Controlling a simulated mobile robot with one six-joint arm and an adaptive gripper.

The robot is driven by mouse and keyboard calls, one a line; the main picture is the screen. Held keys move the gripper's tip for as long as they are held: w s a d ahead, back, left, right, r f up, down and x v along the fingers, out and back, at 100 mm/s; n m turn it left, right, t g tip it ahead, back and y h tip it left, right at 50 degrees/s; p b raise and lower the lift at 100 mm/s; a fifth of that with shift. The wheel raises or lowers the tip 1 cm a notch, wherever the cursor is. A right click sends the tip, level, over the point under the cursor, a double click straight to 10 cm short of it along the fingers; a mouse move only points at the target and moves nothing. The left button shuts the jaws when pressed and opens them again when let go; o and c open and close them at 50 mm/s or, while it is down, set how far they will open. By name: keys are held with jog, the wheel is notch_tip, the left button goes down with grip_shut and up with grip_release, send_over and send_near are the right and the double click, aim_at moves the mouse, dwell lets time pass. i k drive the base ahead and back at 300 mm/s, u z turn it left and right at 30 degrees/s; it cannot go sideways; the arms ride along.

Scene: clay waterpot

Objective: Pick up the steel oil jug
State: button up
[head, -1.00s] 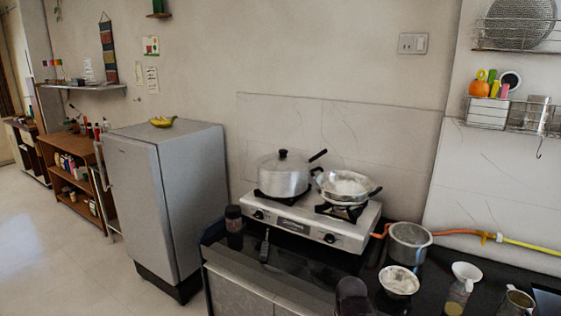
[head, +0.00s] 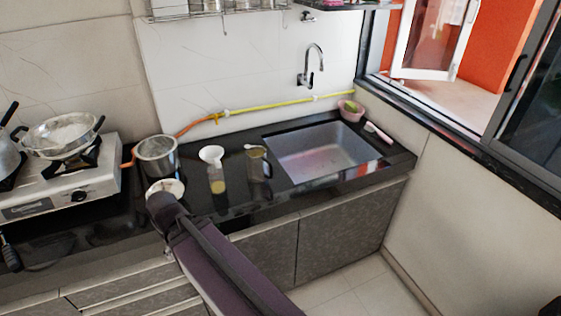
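A small steel jug (head: 258,164) with a handle stands upright on the black counter, just left of the sink; it looks like the steel oil jug. Its inside is too small to make out. My dark arm reaches in from the bottom of the head view and ends in front of the counter, left of the jug and apart from it. No gripper fingers show, so I cannot see what the gripper holds.
Left of the jug stand a bottle with a white funnel (head: 214,172), a steel pot (head: 158,157) and a bowl (head: 166,187). A gas stove (head: 75,190) is farther left. The sink (head: 322,152) lies right of the jug. A yellow-orange hose (head: 262,109) runs along the wall.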

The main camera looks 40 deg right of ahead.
aim_at(257, 162)
jog(key=u, duration=1.45)
jog(key=k, duration=0.15)
jog(key=z, duration=2.55)
